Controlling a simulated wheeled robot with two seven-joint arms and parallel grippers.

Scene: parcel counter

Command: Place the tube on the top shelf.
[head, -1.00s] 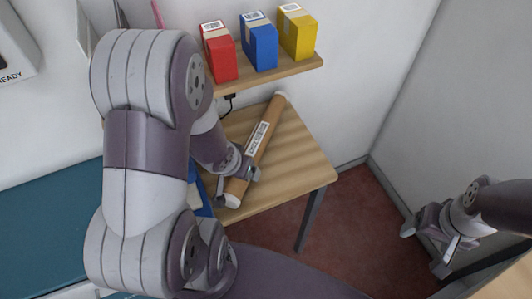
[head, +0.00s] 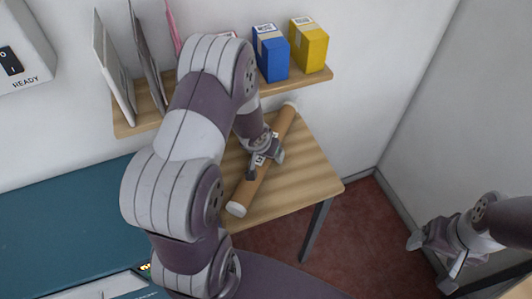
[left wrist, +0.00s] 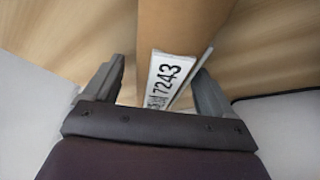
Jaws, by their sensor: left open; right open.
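The brown cardboard tube (head: 252,186) with pale end caps lies slantwise on the small wooden table (head: 304,171). My left gripper (head: 265,165) is open at the middle of the tube, by its white label. In the left wrist view the tube (left wrist: 180,28) and its label reading 7243 lie between the open fingers of the left gripper (left wrist: 160,90). The top shelf (head: 300,82) is on the wall above the table. My right gripper (head: 436,260) is open and empty at the far right, away from the table.
A blue box (head: 270,55) and a yellow box (head: 309,45) stand on the shelf; a red box is mostly hidden behind my left arm. Grey upright panels (head: 115,75) stand on the shelf's left part. A teal surface (head: 65,235) is at the left.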

